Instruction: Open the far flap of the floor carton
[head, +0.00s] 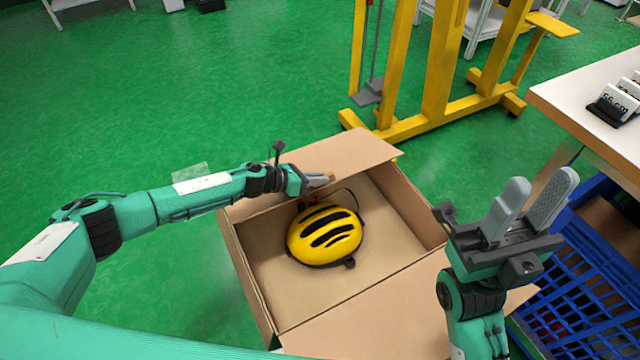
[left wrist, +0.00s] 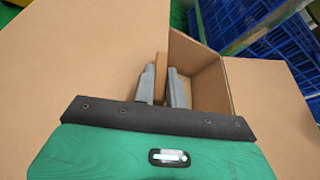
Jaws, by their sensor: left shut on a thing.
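The floor carton (head: 238,245) is an open brown box on the green floor, with a yellow and black helmet (head: 323,236) lying inside. Its far flap (head: 352,151) is up off the opening and tilted at the far rim; the exact angle is hard to tell. My left gripper (head: 325,180) is at this flap, above the carton's far side. In the left wrist view its fingers (left wrist: 165,85) close on a strip of cardboard between them. The near flap (head: 385,312) is folded outward. My right gripper (head: 540,188) is open and empty, to the right of the carton.
A yellow frame (head: 435,75) stands on the floor beyond the carton. A table (head: 590,95) with labelled items is at the right, above a blue crate (head: 575,300). The green floor at the left is clear.

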